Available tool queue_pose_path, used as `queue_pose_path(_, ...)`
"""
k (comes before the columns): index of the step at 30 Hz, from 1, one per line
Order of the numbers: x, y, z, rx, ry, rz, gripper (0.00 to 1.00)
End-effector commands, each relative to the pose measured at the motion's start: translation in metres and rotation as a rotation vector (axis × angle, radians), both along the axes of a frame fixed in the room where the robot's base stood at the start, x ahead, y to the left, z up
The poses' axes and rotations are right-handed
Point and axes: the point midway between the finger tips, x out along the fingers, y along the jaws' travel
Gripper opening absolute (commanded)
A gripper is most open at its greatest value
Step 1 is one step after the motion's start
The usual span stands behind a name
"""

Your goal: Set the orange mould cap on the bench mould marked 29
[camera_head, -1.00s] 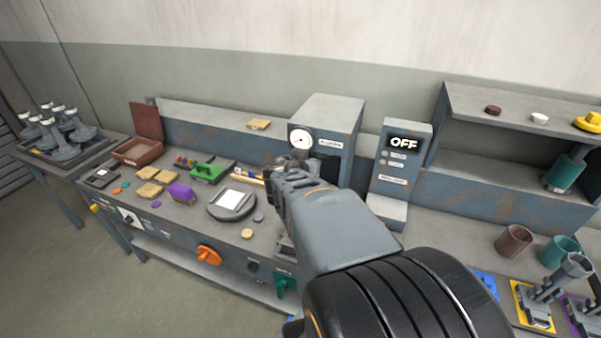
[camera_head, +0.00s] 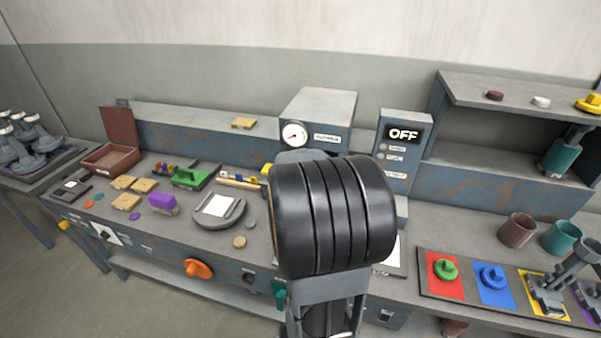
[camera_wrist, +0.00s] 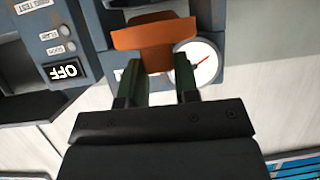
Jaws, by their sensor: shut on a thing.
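The orange mould cap (camera_wrist: 155,32) is held between the dark green fingers of my gripper (camera_wrist: 158,68) in the wrist view. It has a wide flared top and a narrower stem, and the fingers are shut on the stem. In the head view my arm hides the gripper and the cap. No mould with a readable 29 shows in either view. A round grey fixture with a white plate (camera_head: 217,206) sits on the bench left of my arm, with no number readable on it.
A gauge box (camera_head: 318,112) and an OFF panel (camera_head: 402,145) stand at the back. Red, blue and yellow mats (camera_head: 440,286) with fixtures lie at right, beside brown and teal cups (camera_head: 516,231). Green and purple blocks (camera_head: 163,205) and several tan blocks lie on the left bench.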

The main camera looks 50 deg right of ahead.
Motion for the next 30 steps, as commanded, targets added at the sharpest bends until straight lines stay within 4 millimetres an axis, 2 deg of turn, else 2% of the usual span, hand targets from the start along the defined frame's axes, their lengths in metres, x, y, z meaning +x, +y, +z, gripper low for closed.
queue_pose_path(1, 0.0000, 0.0003, -0.0101, 0.000, 0.001, 0.000, 0.06)
queue_pose_path(3, 0.0012, 0.0019, -0.0148, 0.000, 0.001, 0.005, 0.06)
queue_pose_path(18, 0.0011, 0.0018, -0.0187, -0.002, -0.001, 0.004, 0.06)
queue_pose_path(19, 0.0010, 0.0017, -0.0177, -0.001, 0.000, 0.004, 0.31)
queue_pose_path(26, 0.0007, 0.0014, -0.0171, -0.001, -0.001, 0.003, 0.53)
queue_pose_path(30, 0.0006, 0.0013, -0.0172, -0.001, -0.001, 0.003, 0.55)
